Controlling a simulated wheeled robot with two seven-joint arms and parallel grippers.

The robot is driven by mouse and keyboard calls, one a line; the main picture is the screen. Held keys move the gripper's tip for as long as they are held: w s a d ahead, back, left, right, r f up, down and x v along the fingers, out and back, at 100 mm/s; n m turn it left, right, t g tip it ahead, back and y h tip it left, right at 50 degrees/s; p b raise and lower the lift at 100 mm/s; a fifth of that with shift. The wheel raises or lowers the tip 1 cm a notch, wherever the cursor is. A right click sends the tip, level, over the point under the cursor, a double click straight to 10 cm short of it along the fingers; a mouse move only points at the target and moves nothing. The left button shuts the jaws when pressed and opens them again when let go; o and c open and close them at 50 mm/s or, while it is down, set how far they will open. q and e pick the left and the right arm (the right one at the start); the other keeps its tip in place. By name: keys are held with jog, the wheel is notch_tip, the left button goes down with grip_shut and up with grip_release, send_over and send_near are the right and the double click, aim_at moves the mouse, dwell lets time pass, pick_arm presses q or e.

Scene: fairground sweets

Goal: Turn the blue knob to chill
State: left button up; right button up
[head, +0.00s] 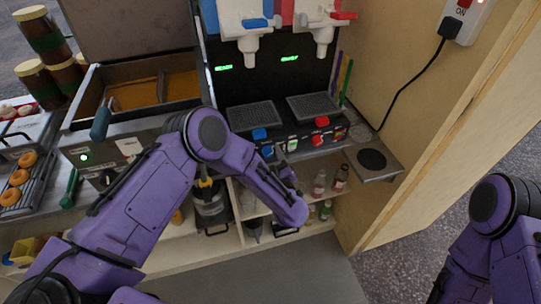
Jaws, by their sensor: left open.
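The slush machine's front panel (303,137) carries blue and red controls. A blue knob-like part (259,134) stands at its upper left, and a smaller blue part (267,151) is just below it. I cannot read any chill marking or the knob's setting. My left arm reaches across from the left, its forearm in front of the shelf below the panel. My left gripper (281,155) is small and partly hidden by its own wrist. It is open close to the panel, right of the blue parts; contact cannot be told. My right gripper is out of view.
Two drip trays (314,106) lie above the panel under white taps (322,37). A red knob (322,121) is at the panel's right. A wooden side wall (430,110) closes the right side. A fryer (150,88) stands left, with bottles (320,182) on the shelf below.

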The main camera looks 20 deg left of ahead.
pick_arm(q)
jog(key=c, duration=1)
jog(key=shift+w, duration=0.1)
jog(key=n+b, duration=0.2)
jog(key=shift+f+n, duration=0.15)
jog(key=shift+n, duration=0.25)
jog(key=n+b, duration=0.2)
jog(key=n, duration=0.1)
jog(key=shift+a+n, duration=0.1)
jog(key=shift+n, duration=0.2)
jog(key=n+b, duration=0.3)
jog(key=n, duration=0.2)
jog(key=shift+n, duration=0.3)
